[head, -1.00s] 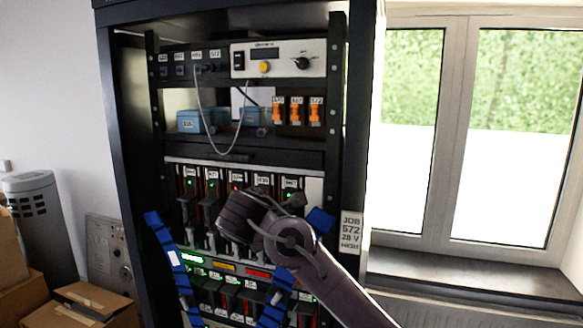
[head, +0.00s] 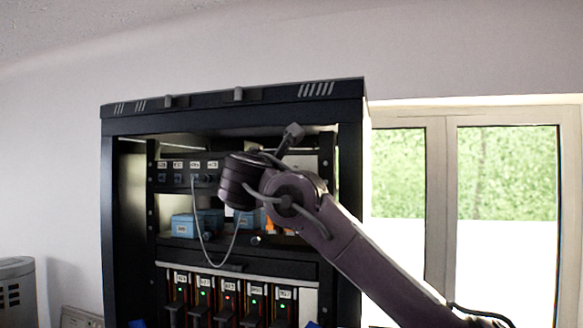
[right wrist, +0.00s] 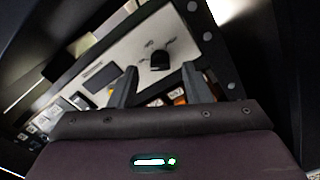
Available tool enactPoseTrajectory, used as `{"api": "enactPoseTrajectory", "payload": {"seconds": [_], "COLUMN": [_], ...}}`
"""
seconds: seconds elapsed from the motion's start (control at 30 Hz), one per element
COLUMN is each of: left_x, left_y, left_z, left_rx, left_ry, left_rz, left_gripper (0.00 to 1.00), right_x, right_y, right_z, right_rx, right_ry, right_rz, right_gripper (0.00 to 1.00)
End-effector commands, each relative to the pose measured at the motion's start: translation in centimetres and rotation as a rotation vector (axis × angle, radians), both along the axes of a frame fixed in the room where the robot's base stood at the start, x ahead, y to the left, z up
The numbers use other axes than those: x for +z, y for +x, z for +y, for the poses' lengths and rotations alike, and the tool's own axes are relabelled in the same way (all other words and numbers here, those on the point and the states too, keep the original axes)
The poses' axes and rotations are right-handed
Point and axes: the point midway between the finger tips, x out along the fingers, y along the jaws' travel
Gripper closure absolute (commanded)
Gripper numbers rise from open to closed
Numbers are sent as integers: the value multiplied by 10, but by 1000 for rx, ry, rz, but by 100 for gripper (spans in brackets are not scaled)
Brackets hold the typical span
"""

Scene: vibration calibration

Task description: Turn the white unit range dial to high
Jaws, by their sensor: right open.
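The white unit (right wrist: 125,58) is the pale panel in the upper part of the rack, tilted in the right wrist view. Its black range dial (right wrist: 159,60) is on the panel, with small dark marks around it too small to read. My right gripper (right wrist: 159,69) is open, its two fingers on either side of the dial in the picture. No contact with the dial is visible, and its setting cannot be told. In the head view my right arm covers most of the white unit and the dial. My left gripper is not in view.
The black rack (head: 235,118) frames the units, its top and side post close around my right arm. A grey cable (head: 206,246) hangs in a loop left of the arm. Blue boxes (head: 184,226) sit on the shelf below. A window (head: 508,180) is at the right.

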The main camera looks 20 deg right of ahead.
Motion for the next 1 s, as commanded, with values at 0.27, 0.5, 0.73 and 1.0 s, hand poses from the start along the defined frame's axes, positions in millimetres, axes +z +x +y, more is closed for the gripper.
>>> {"api": "enactPoseTrajectory", "payload": {"seconds": [0.27,0.5,0.73,1.0], "left_x": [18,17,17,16], "left_y": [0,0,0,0], "left_z": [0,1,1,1], "left_rx": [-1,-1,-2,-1], "left_ry": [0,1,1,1], "left_rz": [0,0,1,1], "left_gripper": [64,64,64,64], "right_x": [1,-1,-1,-1], "right_y": [21,21,21,21], "right_z": [-14,-14,-14,-14], "right_rx": [0,1,1,1], "right_ry": [1,2,2,8], "right_rz": [-1,-1,-1,-5], "right_gripper": [56,56,85,100]}}
